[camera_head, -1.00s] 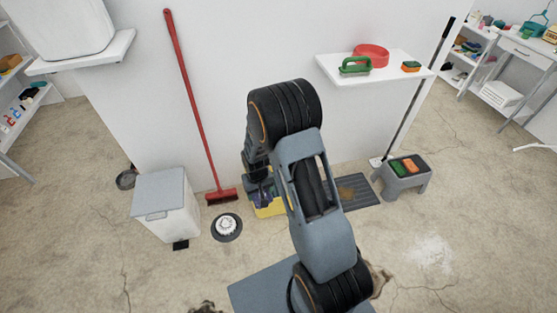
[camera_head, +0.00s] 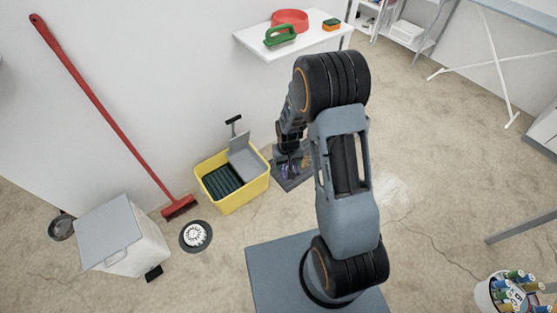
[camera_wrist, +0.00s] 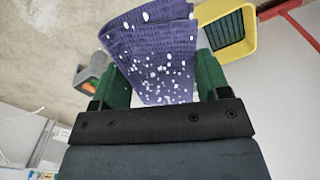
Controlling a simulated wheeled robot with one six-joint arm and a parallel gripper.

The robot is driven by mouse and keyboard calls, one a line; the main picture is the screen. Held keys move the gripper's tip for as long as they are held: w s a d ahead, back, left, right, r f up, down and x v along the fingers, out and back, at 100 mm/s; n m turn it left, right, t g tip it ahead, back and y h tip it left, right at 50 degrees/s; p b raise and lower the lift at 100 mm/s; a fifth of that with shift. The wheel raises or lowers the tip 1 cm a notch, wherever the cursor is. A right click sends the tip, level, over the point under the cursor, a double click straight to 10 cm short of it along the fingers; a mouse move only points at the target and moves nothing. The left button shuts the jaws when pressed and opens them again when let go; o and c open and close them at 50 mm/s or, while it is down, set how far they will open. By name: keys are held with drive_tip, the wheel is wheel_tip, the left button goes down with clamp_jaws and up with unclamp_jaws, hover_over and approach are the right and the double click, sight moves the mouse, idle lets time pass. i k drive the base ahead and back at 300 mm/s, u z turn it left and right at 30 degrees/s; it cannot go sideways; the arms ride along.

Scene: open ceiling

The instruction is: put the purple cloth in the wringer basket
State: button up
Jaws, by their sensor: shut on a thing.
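The purple cloth with white spots (camera_wrist: 150,45) hangs between the green fingers of my gripper (camera_wrist: 165,82) in the wrist view. My gripper is shut on it. In the head view my gripper (camera_head: 291,166) is partly hidden by my arm, with a little of the cloth showing. The yellow bucket (camera_head: 236,203) stands on the floor just left of my gripper. Its wringer basket, dark and ribbed (camera_head: 221,183), has a grey plate and handle beside it. The cloth is outside the basket. The wrist view also shows the yellow bucket (camera_wrist: 247,44) at upper right, apart from the cloth.
A red broom (camera_head: 110,125) leans on the wall left of the bucket. A wall shelf (camera_head: 270,42) holds a red bowl and green brush.

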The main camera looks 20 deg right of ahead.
sight(249, 169)
drive_tip(key=z, duration=0.7)
drive_tip(key=i, duration=1.1)
drive_tip(key=u, duration=1.75)
drive_tip(key=i, duration=0.5)
drive_tip(key=u, duration=0.05)
